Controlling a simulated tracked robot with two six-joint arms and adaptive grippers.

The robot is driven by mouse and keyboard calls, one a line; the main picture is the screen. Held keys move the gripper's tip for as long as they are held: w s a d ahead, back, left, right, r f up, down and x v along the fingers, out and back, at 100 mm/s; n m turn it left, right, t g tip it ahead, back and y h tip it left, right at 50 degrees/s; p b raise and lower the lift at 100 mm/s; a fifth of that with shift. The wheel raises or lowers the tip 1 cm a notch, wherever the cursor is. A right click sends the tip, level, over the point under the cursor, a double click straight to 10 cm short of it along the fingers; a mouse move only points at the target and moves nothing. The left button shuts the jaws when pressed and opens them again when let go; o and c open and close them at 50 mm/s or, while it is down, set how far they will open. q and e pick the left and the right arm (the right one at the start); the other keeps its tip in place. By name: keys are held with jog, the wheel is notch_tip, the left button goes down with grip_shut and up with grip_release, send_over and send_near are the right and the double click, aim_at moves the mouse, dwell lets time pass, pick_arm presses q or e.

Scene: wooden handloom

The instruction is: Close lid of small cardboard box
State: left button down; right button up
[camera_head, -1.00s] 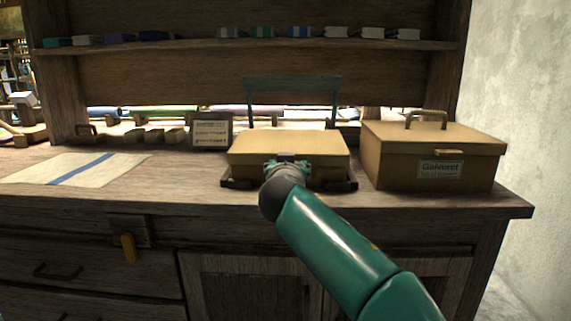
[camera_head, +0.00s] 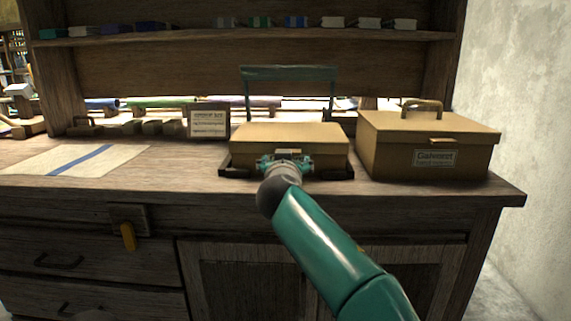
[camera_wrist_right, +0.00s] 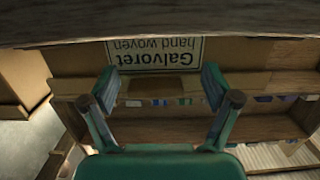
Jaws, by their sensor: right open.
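The small cardboard box (camera_head: 289,133) sits in the middle of the bench on a dark base (camera_head: 233,172). Its tan top looks flat and closed in the head view. My right gripper (camera_head: 286,164) is low in front of the box's front face, and it hides part of that face. In the right wrist view, which is upside down, my right gripper (camera_wrist_right: 160,85) is open, with its fingers apart and nothing between them. A "Galvoret hand woven" label (camera_wrist_right: 155,54) shows beyond the fingers. I cannot tell whether the fingers touch the box. My left gripper is not in view.
A larger tan box (camera_head: 385,153) with a top handle stands close on the right. A teal frame (camera_head: 288,73) rises behind the small box. A shelf (camera_head: 200,39) runs above.

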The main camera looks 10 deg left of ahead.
jog(key=shift+s+r, duration=0.2)
jog(key=shift+s, duration=0.45)
jog(key=s, duration=1)
jog(key=shift+s+d+r, duration=0.3)
jog(key=shift+d+r, duration=0.15)
